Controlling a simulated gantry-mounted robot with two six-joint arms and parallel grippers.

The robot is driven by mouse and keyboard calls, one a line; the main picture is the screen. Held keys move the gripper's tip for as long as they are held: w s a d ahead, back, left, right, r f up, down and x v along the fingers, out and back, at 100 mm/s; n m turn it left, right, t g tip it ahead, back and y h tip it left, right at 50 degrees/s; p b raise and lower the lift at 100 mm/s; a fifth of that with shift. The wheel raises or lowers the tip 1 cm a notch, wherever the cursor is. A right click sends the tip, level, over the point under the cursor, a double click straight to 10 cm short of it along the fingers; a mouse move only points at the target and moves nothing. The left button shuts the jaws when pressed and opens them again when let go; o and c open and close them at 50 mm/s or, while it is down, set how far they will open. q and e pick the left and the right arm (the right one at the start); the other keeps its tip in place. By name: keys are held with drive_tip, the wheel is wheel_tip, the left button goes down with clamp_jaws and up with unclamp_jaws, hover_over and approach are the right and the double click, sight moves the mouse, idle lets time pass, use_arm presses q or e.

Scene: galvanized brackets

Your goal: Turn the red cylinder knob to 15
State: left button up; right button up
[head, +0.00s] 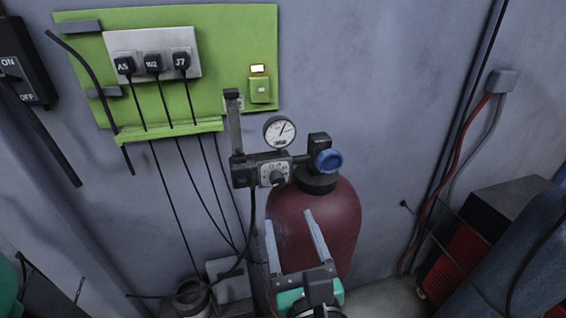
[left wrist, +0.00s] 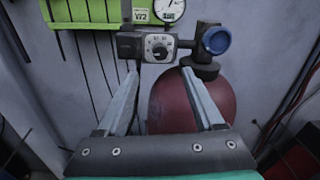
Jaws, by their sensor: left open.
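The dark red cylinder (head: 338,215) stands upright against the wall; it also shows in the left wrist view (left wrist: 168,108). A small dark knob (head: 277,177) sits on a pale dial face on the regulator block (head: 246,171) at the cylinder's upper left. The knob also shows in the left wrist view (left wrist: 158,49), but its numbers are too small to read. A blue round valve handle (head: 329,161) is on the cylinder's top right. My left gripper (head: 289,219) is open and empty, in front of the cylinder and below the knob, apart from it. My right gripper is not in view.
A round gauge (head: 280,131) sits above the regulator block. A green panel (head: 225,50) with plugged cables hangs at upper left, its cables running down left of the cylinder. A red and black machine (head: 490,222) stands at right.

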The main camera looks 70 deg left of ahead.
sight(278, 184)
use_arm(q)
drive_tip(key=p+x, duration=0.3)
drive_tip(key=x, duration=0.7)
drive_tip(key=shift+a+p, duration=0.4)
drive_tip(key=shift+w+a+f, duration=0.1)
drive_tip(key=shift+a, duration=0.3)
clamp_jaws()
